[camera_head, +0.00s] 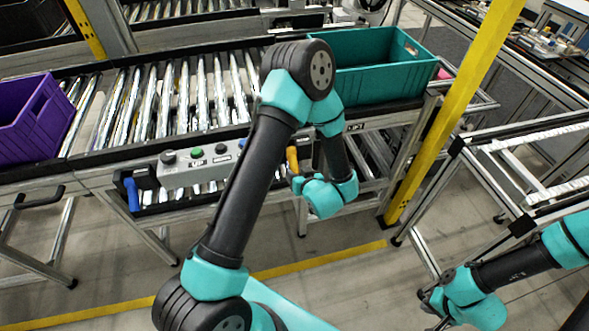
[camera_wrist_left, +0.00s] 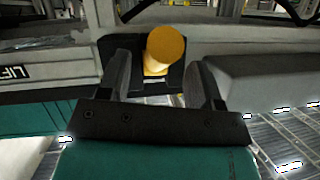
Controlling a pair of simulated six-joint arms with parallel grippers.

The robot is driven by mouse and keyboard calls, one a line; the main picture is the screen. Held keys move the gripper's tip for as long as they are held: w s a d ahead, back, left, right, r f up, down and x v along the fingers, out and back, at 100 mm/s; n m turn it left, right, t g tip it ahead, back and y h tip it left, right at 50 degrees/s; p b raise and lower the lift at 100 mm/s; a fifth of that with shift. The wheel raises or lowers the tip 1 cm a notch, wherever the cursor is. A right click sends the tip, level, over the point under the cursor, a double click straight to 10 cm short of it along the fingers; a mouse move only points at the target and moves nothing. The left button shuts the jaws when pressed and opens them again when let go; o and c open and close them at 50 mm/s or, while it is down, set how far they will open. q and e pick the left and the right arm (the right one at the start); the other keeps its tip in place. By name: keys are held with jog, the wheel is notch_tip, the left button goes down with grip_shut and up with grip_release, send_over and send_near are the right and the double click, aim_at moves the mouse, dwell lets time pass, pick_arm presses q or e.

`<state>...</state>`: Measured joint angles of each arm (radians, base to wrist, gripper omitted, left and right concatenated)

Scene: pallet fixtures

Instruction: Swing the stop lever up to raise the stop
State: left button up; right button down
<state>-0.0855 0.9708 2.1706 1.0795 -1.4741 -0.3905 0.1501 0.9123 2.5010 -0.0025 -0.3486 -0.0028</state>
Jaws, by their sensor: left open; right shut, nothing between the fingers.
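A lever with a yellow handle (camera_head: 292,160) sits on the conveyor's front rail; its round yellow end (camera_wrist_left: 166,45) faces me in the left wrist view. My left gripper (camera_head: 296,180) is at this handle. In the left wrist view its two fingers (camera_wrist_left: 160,66) stand open, one on each side of the yellow handle, with gaps visible. A second lever with a blue handle (camera_head: 132,194) hangs down at the left end of the button panel. No label naming the stop is readable, and I cannot make out the stop itself. My right gripper (camera_head: 432,303) is shut and empty at lower right.
A grey button panel (camera_head: 205,172) marked UP is on the rail, left of my left arm. A purple crate (camera_head: 38,122) and a teal crate (camera_head: 385,82) rest on the roller conveyor (camera_head: 140,95). A yellow post (camera_head: 450,120) stands at right. The floor in front is clear.

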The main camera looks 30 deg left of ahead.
aim_at(295, 169)
pick_arm(q)
jog(key=shift+x, duration=1.9)
jog(key=shift+c, duration=0.2)
grip_shut()
